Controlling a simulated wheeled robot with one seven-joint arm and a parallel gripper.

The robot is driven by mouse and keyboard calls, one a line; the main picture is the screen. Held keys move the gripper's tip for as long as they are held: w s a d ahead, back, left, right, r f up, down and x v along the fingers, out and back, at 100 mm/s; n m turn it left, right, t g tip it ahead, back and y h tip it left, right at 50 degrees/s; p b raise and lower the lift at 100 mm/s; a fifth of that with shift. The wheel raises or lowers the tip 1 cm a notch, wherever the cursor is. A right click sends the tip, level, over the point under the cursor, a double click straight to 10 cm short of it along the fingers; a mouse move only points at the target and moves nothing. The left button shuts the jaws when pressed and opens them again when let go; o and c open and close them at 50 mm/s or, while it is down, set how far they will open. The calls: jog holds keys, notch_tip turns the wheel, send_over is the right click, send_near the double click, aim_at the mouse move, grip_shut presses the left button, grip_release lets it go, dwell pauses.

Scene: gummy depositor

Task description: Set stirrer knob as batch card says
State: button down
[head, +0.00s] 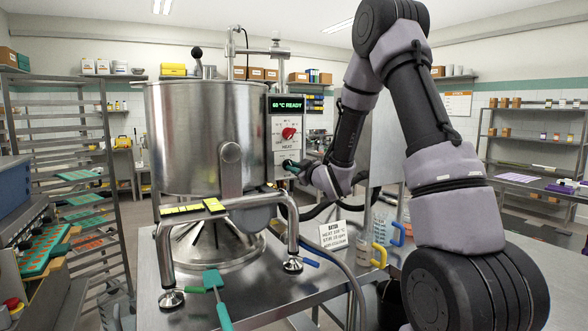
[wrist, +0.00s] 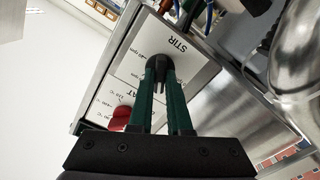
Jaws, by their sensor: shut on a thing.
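The control panel (head: 287,132) on the steel kettle (head: 190,140) has a display reading about "60 °C READY" and a red HEAT knob (head: 288,133). In the wrist view the black stirrer knob (wrist: 158,64) sits by the STIR label, and the red HEAT knob (wrist: 121,114) is at lower left. My gripper (head: 291,166) is at the panel's lower part; in the wrist view its green fingers (wrist: 160,78) are shut on the stirrer knob. The knob's exact setting is unclear. The white batch card (head: 334,235) stands on the table with HEAT and STIR lines; its numbers are too small to read surely.
Measuring jugs with yellow (head: 379,256) and blue (head: 397,234) handles stand right of the card. A teal spatula (head: 216,290) lies at the table's front. A tray rack (head: 75,175) stands at left. Hoses hang near the kettle's right leg.

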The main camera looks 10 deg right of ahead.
jog(key=shift+f, duration=0.1)
jog(key=c, duration=0.9)
grip_release()
jog(key=shift+o, duration=0.2)
jog(key=v, duration=1.1)
jog(key=shift+w, duration=0.1)
jog(key=s+d+r+m+g+h, duration=0.4)
jog(key=s+d+r+m+h, duration=0.15)
jog(key=r+m, duration=0.2)
jog(key=s+a+r+m+g+y, duration=0.1)
jog(key=s+m+g, duration=0.2)
jog(key=s, duration=0.9)
jog(key=s+a+r+m+g+y, duration=0.1)
jog(key=s+a+r+m+g, duration=0.1)
jog(key=s, duration=0.9)
jog(key=shift+s+a+m+g, duration=0.15)
jog(key=shift+s+m+g, duration=0.25)
jog(key=shift+m+g, duration=0.15)
